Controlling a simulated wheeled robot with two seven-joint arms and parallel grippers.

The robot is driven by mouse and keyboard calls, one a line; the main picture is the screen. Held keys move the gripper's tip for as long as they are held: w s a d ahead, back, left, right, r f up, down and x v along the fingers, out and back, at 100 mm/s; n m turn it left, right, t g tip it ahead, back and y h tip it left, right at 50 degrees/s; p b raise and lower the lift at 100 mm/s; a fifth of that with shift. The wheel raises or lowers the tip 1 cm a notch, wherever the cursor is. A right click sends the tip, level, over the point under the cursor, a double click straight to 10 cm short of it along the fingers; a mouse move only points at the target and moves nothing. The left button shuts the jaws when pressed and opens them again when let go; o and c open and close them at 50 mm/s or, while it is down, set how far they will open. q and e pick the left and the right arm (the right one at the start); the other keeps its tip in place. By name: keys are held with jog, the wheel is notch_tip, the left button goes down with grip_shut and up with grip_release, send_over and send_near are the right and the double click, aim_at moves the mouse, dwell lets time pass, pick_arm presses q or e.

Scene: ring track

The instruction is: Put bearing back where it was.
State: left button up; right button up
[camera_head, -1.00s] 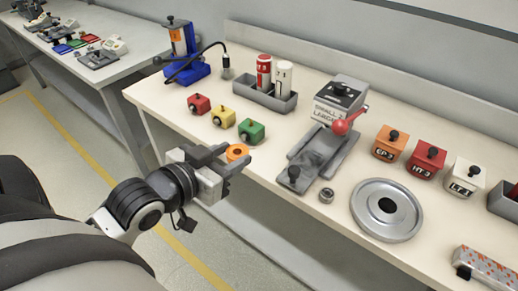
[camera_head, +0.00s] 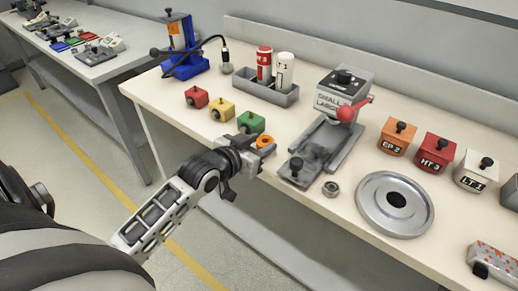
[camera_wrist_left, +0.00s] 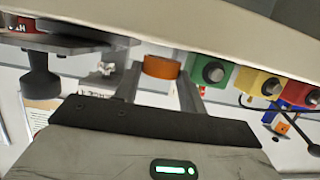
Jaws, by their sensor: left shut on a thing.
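My left gripper (camera_head: 256,150) is shut on an orange ring (camera_head: 265,142), just beside the green box near the table's front edge. In the left wrist view the orange ring (camera_wrist_left: 161,67) sits between the two fingertips. I cannot tell whether the ring touches the table. A small grey metal ring (camera_head: 330,189), which looks like a bearing, lies on the table in front of the grey lever device (camera_head: 340,100). My right gripper is not in view.
Red (camera_head: 196,97), yellow (camera_head: 222,109) and green (camera_head: 251,123) knobbed boxes stand in a row behind my left gripper. A round metal plate (camera_head: 372,217) lies to the right. The tray (camera_head: 265,92) holds two cylinders. Bare table lies between the boxes and lever device.

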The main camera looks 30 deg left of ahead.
pick_arm(q)
jog(key=shift+f, duration=0.65)
jog(key=o, duration=1.1)
jog(key=shift+f, duration=0.15)
jog(key=shift+c, duration=0.2)
jog(key=d+v, duration=0.1)
jog(key=v, duration=1.1)
jog(key=s+d+f+g+h, duration=0.1)
jog(key=s+d+f+g, duration=0.1)
jog(key=d+f, duration=0.5)
jog(key=s+d+f+m+g, duration=0.1)
jog(key=s+d+f+g, duration=0.1)
jog(key=s+d+f, duration=0.2)
jog(key=d+f, duration=0.3)
jog(key=f, duration=0.1)
jog(key=shift+s+d+m+h, duration=0.15)
jog(key=shift+s+m+h, duration=0.15)
jog(key=shift+s+h, duration=0.1)
